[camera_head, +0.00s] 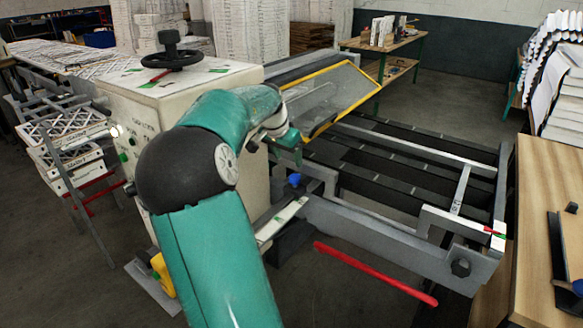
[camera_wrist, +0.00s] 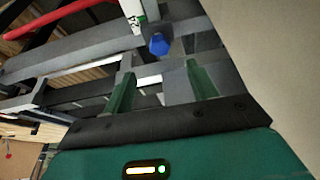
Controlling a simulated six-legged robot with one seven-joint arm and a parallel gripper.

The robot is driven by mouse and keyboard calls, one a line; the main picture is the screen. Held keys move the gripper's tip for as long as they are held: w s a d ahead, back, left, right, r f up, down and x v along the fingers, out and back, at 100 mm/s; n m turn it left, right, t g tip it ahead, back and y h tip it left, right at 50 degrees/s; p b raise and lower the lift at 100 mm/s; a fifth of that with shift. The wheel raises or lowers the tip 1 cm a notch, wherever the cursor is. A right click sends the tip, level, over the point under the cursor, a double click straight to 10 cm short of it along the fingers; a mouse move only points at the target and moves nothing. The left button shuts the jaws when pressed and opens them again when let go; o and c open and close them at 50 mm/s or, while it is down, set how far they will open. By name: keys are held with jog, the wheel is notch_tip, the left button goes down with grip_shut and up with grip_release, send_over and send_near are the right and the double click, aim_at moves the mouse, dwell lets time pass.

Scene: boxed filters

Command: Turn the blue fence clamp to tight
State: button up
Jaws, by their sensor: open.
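The blue fence clamp (camera_head: 295,180) is a small blue knob on the grey fence rail, beside the cream machine housing. In the wrist view the blue clamp (camera_wrist: 158,44) shows beyond the fingertips, near the top middle. My gripper (camera_wrist: 160,78) has two green fingers, apart and empty, with the clamp ahead of the gap between them. In the head view my green arm reaches over to the rail, and my gripper (camera_head: 285,150) is just above the clamp, apart from it as far as I can see. Which way the clamp is turned cannot be told.
A cream machine housing (camera_head: 185,95) with a black handwheel (camera_head: 172,50) stands close at left. A yellow-edged clear guard (camera_head: 330,95) rises behind my gripper. A red bar (camera_head: 375,272) juts out in front of the rail. A wooden bench (camera_head: 545,230) is at right.

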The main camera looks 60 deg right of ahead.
jog(key=v, duration=0.4)
jog(key=shift+a+r, duration=0.1)
jog(key=shift+r, duration=0.15)
dwell(0.4)
